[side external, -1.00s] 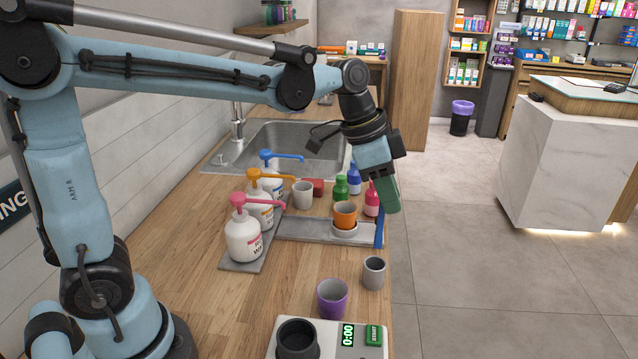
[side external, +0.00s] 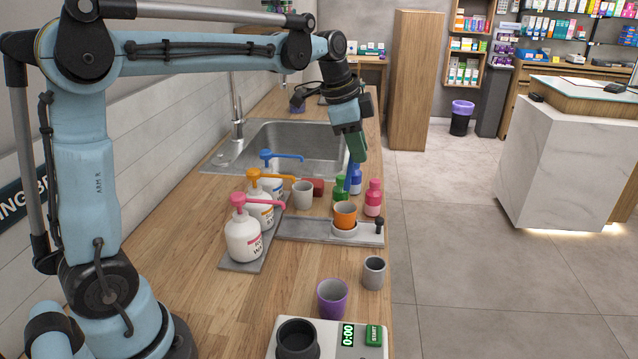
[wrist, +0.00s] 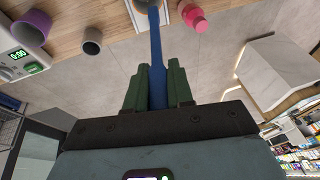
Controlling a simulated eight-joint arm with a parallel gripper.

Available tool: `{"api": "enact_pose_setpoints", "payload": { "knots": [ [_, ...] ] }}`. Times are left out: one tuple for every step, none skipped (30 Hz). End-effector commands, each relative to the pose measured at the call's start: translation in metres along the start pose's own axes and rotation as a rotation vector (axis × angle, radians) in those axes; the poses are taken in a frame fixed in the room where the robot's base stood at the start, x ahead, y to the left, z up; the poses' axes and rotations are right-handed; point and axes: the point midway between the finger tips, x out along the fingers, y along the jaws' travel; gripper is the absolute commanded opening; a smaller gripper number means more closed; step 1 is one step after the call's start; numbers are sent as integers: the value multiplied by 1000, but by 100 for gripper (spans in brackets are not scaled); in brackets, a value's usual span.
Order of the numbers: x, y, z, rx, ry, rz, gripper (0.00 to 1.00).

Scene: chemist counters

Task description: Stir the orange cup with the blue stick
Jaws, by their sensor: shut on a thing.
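The orange cup (side external: 345,217) stands upright on a round white pad of the grey stand at the counter's right edge. My gripper (side external: 357,158) is shut on the blue stick (side external: 349,179) and holds it close above the cup, slightly tilted. The stick's lower end is near the cup's rim; I cannot tell whether it is inside. In the wrist view, the green fingers of my gripper (wrist: 158,76) clamp the blue stick (wrist: 155,50), which runs up toward the top edge, where the cup is mostly cut off.
Green (side external: 341,188), blue (side external: 355,184) and pink (side external: 373,198) bottles stand close behind and beside the cup. Pump bottles (side external: 243,236) stand to the left. A grey cup (side external: 374,272), purple cup (side external: 332,298) and scale (side external: 352,345) are in front. The sink (side external: 290,145) is behind.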

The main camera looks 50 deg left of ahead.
Motion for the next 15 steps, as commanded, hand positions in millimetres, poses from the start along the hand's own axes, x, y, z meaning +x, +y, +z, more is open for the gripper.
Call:
{"api": "enact_pose_setpoints", "payload": {
  "knots": [
    [4, 2, 0, 1, 0, 0, 0],
    [6, 3, 1, 1, 0, 0, 0],
    [8, 4, 1, 1, 0, 0, 0],
    [10, 5, 1, 1, 0, 0, 0],
    [12, 6, 2, 1, 0, 0, 0],
    [15, 7, 2, 1, 0, 0, 0],
    [17, 7, 2, 1, 0, 0, 0],
    [19, 8, 3, 1, 0, 0, 0],
    [22, 9, 3, 1, 0, 0, 0],
    [24, 10, 3, 1, 0, 0, 0],
    [26, 11, 4, 1, 0, 0, 0],
    [28, 12, 4, 1, 0, 0, 0],
    [30, 13, 4, 0, 1, 0, 0],
    [32, 14, 5, 0, 1, 0, 0],
    [35, 14, 6, 0, 1, 0, 0]
  ]
}}
